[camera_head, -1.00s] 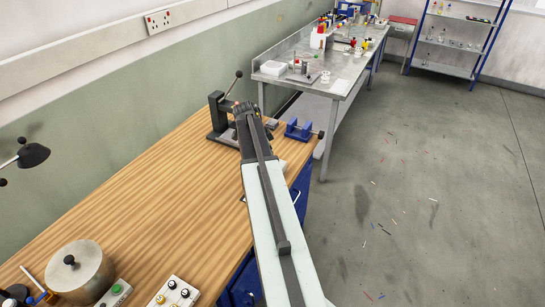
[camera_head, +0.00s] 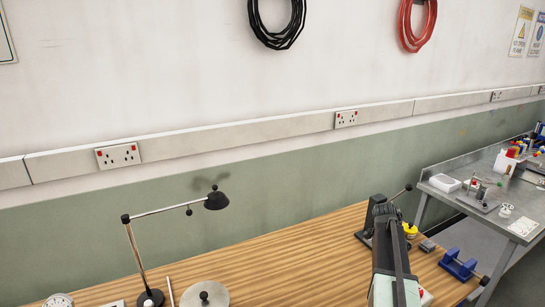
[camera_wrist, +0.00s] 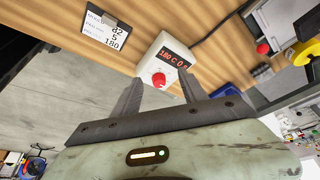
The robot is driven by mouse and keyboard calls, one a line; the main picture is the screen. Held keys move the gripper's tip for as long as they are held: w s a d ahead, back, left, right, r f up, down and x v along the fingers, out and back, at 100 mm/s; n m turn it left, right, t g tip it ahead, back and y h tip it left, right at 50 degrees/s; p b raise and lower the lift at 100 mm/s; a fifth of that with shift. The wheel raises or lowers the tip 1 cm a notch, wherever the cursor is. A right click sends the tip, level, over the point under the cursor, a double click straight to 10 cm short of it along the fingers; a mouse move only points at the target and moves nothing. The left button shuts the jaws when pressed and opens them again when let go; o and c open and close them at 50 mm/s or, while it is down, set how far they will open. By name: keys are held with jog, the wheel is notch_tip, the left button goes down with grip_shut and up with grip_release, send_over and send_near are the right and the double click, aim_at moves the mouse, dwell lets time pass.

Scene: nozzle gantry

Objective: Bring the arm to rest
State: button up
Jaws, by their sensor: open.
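My arm (camera_head: 395,265) reaches over the wooden bench (camera_head: 310,245) in the head view; the gripper itself cannot be made out there. In the wrist view my gripper (camera_wrist: 161,88) is open, with its two dark fingers apart and nothing held between them. A white box (camera_wrist: 166,62) with a red lit display and a red knob appears just beyond the fingertips, at the bench's edge. I cannot tell how far it is from the fingers.
A label card (camera_wrist: 107,29) is left of the box. A black lever press (camera_head: 372,225), a blue vise (camera_head: 458,265) and a yellow item (camera_head: 409,230) stand near my arm.

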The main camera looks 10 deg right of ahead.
jog(key=w+a+f+n+t+b, duration=0.1)
jog(key=w+a+n, duration=0.15)
jog(key=a, duration=0.95)
jog(key=w+a+f+n+t, duration=0.1)
jog(key=a+n, duration=0.2)
jog(key=a, duration=0.8)
jog(key=s+a+n+y, duration=0.2)
jog(key=s+a+n, duration=0.2)
jog(key=a+n, duration=0.4)
jog(key=s+a+f+n+y, duration=0.1)
jog(key=s+a+n, duration=0.3)
jog(key=a+n, duration=0.5)
jog(key=shift+a+f+y, duration=0.25)
jog(key=shift+a+y, duration=0.1)
jog(key=shift+y, duration=0.15)
jog(key=shift+n, duration=0.25)
